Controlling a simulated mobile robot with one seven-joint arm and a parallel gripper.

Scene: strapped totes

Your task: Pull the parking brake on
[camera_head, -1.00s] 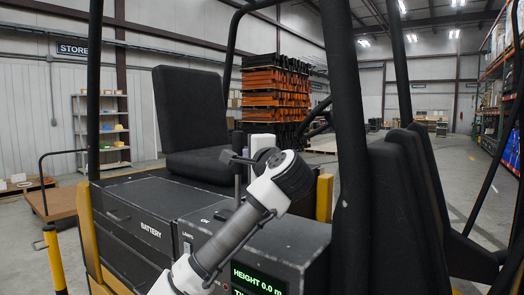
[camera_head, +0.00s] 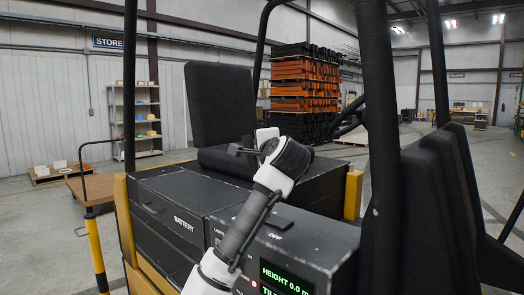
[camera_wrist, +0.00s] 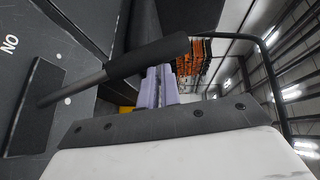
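The brake lever shows in the wrist view: a thick black grip (camera_wrist: 148,56) on a thin metal rod that rises at a slant from a dark slot plate (camera_wrist: 32,108). An upside-down ON label (camera_wrist: 10,44) is beside the plate. In the head view the plate (camera_head: 280,222) sits on the black console, with an OFF label (camera_head: 274,236) near it; my arm hides the lever there. My gripper (camera_wrist: 161,85) has its two pale lilac fingers close together, with the grip crossing in front of their tips. Nothing shows between them; contact with the grip cannot be told.
The battery box (camera_head: 165,215) and console fill the truck's deck. The seat (camera_head: 220,105) stands behind. A display (camera_head: 285,280) reads HEIGHT 0.0 m.

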